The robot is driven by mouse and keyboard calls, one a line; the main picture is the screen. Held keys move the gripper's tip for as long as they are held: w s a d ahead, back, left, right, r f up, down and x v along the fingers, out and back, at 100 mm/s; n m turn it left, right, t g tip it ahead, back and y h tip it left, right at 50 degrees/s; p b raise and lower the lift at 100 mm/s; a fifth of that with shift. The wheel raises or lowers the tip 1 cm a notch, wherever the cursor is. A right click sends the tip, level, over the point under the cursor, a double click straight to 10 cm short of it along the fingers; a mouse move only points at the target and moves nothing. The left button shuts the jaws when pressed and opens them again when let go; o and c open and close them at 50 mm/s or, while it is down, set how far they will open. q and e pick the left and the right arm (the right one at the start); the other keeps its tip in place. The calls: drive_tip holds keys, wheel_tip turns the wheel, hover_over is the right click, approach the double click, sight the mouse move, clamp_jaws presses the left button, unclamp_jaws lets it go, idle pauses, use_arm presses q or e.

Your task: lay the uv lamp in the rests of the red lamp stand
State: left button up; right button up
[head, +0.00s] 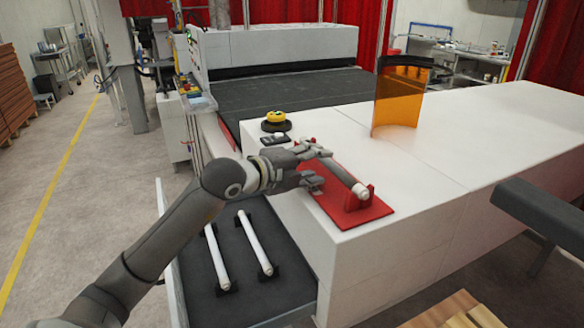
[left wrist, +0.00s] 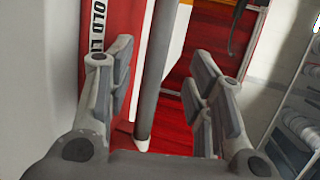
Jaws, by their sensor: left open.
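The uv lamp (head: 345,176), a grey tube with white ends, lies along the red lamp stand (head: 374,211) on the white bench. Its near end sits at the near red rest; its far end is mostly hidden by my gripper. My left gripper (head: 320,168) is open at the far part of the lamp. In the left wrist view the lamp (left wrist: 157,70) runs between the spread fingers (left wrist: 160,82), apart from both pads. The red stand (left wrist: 97,35) shows there with part of a white label. My right gripper is not in view.
An open dark drawer (head: 236,288) holds two white tubes (head: 254,243) in black holders. An orange curved shield (head: 399,98) stands on the bench behind the stand. A yellow-topped round item (head: 275,118) and a small black item (head: 275,140) lie nearby. The bench's right side is clear.

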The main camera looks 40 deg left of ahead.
use_arm(q)
drive_tip(key=v, duration=0.8)
drive_tip(key=shift+r, duration=0.15)
wheel_tip(320, 180, up, 10)
drive_tip(key=p, duration=0.8)
idle(0.4)
idle(0.5)
